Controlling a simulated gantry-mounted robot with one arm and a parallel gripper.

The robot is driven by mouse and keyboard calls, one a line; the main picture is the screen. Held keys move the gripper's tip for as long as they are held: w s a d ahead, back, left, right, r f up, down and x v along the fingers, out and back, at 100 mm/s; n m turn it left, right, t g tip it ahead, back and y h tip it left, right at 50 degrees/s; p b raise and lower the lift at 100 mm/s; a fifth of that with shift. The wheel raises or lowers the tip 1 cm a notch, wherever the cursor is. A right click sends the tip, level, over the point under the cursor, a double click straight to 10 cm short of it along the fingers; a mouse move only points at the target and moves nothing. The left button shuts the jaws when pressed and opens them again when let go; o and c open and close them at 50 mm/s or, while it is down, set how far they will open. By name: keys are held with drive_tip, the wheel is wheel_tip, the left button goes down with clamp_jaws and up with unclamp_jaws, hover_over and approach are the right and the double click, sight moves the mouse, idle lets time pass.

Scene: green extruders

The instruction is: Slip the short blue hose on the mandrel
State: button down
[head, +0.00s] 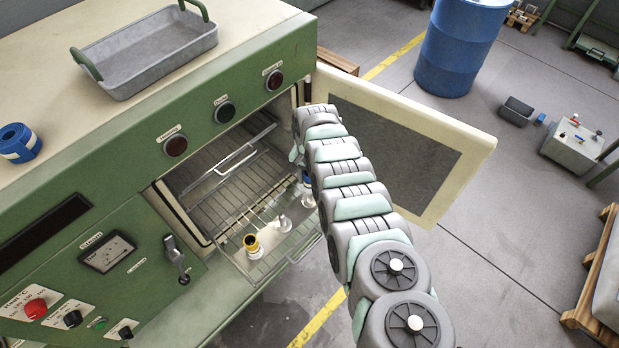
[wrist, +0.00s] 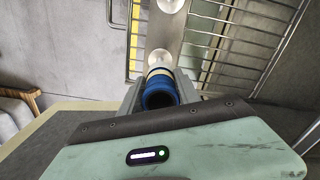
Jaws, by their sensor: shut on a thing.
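The short blue hose (wrist: 160,96) sits between the fingers of my gripper (wrist: 159,84), open end toward the wrist camera, with a pale band at its far end. My gripper is shut on it. A white mandrel (wrist: 160,58) lies just beyond the hose in the wrist view; whether the two touch I cannot tell. In the head view my arm hides most of the gripper; a bit of blue hose (head: 307,181) shows above a white mandrel base (head: 308,201). Another white mandrel (head: 285,223) stands bare, and one carries a yellow-topped piece (head: 252,243).
The mandrels stand at the wire rack (head: 235,190) of the green oven. Its open door (head: 440,145) is close to the right of my arm. A metal tray (head: 150,50) and a blue ring-shaped piece (head: 18,143) lie on the oven top.

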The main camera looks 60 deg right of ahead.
sight(309, 192)
drive_tip(key=shift+f, duration=0.15)
idle(0.3)
drive_tip(key=shift+f+b, duration=1.25)
drive_tip(key=shift+f, duration=0.15)
drive_tip(key=shift+f, duration=0.15)
drive_tip(key=shift+f+b, duration=1.1)
drive_tip(key=shift+b, duration=0.05)
drive_tip(key=shift+f+b, duration=1.1)
drive_tip(key=c, duration=0.8)
unclamp_jaws()
